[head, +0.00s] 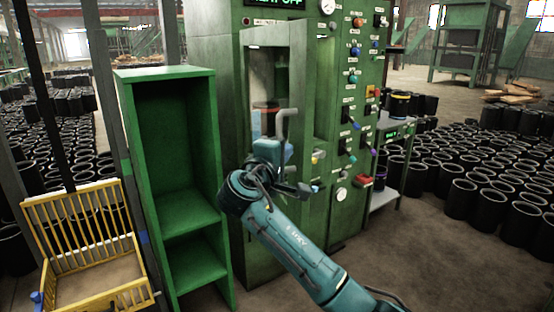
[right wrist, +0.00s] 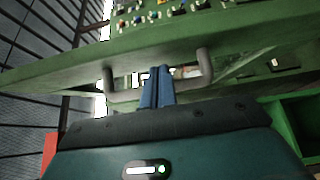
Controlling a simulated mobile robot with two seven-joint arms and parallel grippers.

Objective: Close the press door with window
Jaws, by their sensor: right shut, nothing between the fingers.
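The green press door (head: 298,70) with its tall window is on the front of the green press, left of the control panel. It appears to stand out from the press body, ajar; how far I cannot tell. Its grey bar handle (head: 283,122) is on the lower part. My right gripper (head: 272,151) is at the handle, its fingertips partly hidden in the head view. In the right wrist view, the blue fingers (right wrist: 157,88) are shut and empty, in front of the grey handle (right wrist: 206,66); contact is unclear. My left gripper is out of view.
An empty green shelf cabinet (head: 165,75) stands left of the press. A yellow crate (head: 95,215) is at the lower left. The control panel (head: 350,100) has several buttons and knobs. A small grey side table (head: 385,195) and many black sleeves (head: 475,195) are at right.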

